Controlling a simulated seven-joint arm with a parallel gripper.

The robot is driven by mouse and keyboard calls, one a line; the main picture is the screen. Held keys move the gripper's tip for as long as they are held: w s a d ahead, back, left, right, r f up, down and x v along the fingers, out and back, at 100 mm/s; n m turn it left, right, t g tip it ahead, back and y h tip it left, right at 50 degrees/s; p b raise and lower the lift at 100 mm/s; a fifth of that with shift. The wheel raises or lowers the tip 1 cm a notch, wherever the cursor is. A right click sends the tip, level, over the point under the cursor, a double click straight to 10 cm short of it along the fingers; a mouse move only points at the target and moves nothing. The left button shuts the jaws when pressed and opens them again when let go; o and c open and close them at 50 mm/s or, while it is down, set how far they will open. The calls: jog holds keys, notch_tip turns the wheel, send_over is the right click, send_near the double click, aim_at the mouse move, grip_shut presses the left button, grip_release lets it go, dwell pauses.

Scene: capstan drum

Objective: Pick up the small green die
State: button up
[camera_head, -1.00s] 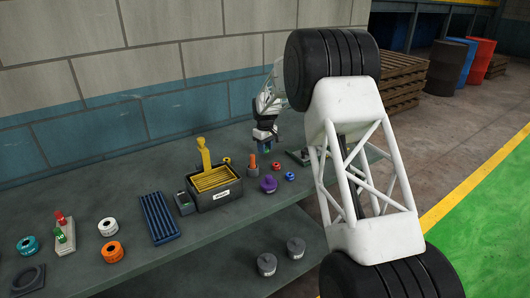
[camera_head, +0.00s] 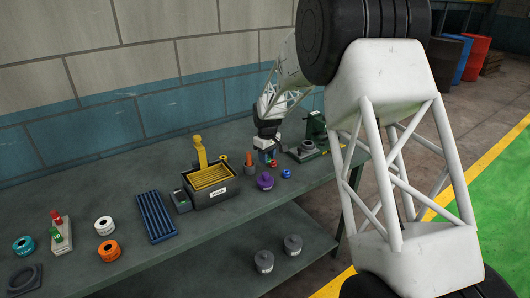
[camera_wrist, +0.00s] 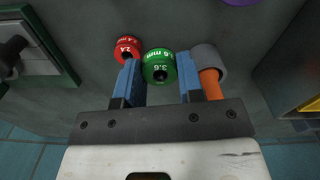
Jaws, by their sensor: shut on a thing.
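The small green die (camera_wrist: 160,67), a ring marked 3.6 mm with a dark centre hole, sits between the two blue fingers of my gripper (camera_wrist: 160,80) in the wrist view. My gripper is shut on it. In the head view my gripper (camera_head: 267,158) is low at the bench top, right of the orange peg; the die is hidden or too small to make out there. I cannot tell whether the die still touches the bench.
A red die (camera_wrist: 128,49) lies close beside the left finger. An orange peg in a grey base (camera_wrist: 208,75) is close to the right finger. A blue die (camera_head: 286,173), purple knob (camera_head: 265,181), black bin (camera_head: 213,191) and green machine (camera_head: 315,127) stand around on the bench (camera_head: 110,190).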

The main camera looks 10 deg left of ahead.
aim_at(269, 161)
jog(key=shift+s+d+r, duration=0.1)
jog(key=shift+s+d, duration=0.15)
jog(key=shift+s, duration=0.35)
jog(key=shift+s+d+r, duration=0.1)
jog(key=shift+s+d, duration=0.2)
jog(key=shift+s, duration=0.35)
jog(key=shift+s+d, duration=0.25)
jog(key=shift+s, duration=0.35)
jog(key=w+d+r, duration=0.2)
jog(key=d+r, duration=0.1)
jog(key=d, duration=0.5)
jog(key=w+d+r, duration=0.2)
jog(key=d+r, duration=0.1)
jog(key=d, duration=0.5)
jog(key=shift+w+d, duration=0.2)
jog(key=shift+d, duration=0.2)
jog(key=shift+w, duration=0.15)
jog(key=shift+w+a+f, duration=0.25)
jog(key=shift+w+a, duration=0.25)
jog(key=shift+w, duration=2.05)
jog(key=shift+w+a+f, duration=0.2)
jog(key=shift+w+a, duration=0.35)
jog(key=shift+w, duration=2.05)
jog(key=shift+w+a+f, duration=0.25)
jog(key=shift+w+a, duration=0.25)
jog(key=shift+w, duration=2.05)
